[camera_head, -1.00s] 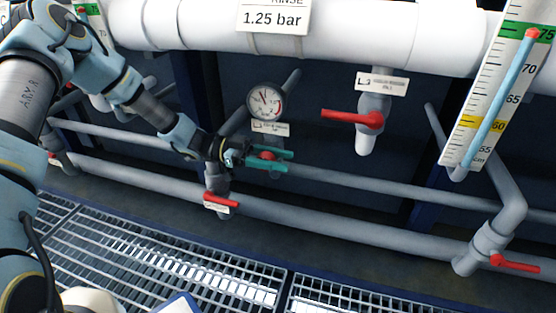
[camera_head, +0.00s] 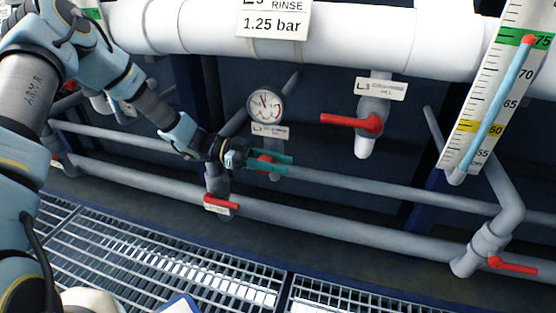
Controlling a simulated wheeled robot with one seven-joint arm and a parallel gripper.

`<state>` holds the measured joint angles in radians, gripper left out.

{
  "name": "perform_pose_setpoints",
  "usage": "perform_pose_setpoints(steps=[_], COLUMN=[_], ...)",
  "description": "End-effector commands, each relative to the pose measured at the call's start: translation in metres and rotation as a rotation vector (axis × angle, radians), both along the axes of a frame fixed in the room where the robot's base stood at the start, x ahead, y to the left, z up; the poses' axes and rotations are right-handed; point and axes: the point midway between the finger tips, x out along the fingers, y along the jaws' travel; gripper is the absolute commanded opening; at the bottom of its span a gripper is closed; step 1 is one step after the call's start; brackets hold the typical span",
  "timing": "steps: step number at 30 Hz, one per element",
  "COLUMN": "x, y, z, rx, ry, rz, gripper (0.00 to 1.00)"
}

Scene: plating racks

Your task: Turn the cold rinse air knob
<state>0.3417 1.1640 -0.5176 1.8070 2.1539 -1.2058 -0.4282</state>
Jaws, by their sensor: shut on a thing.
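The red air knob (camera_head: 265,158) sits on the pipework below the round pressure gauge (camera_head: 266,105), with a small white label (camera_head: 270,131) between them. My gripper (camera_head: 272,164) reaches in from the left, and its two green fingers are shut on the knob from either side. The fingers cover part of the knob. The gauge needle points up and slightly left. The label's lettering is too small to read.
A large white pipe carries a sign (camera_head: 273,20) reading RINSE 1.25 bar. Red lever valves sit at right (camera_head: 355,122), below my gripper (camera_head: 221,202) and at lower right (camera_head: 512,265). A level scale (camera_head: 497,90) stands at right. Metal grating (camera_head: 190,270) covers the floor.

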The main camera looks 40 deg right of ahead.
Motion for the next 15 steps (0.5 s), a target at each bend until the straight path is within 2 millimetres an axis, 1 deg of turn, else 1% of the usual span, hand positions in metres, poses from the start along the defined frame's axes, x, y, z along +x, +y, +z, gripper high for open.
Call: perform_pose_setpoints(steps=[1,4,15], x=[-0.0006,-0.0012,-0.0012], y=[-0.0002,-0.0007,-0.0008], z=[0.0034,0.0029,-0.0055], rx=[0.016,0.05,0.185], ry=[-0.025,-0.077,-0.29], rz=[-0.002,-0.002,-0.002], gripper=[0.0,0.0,0.0])
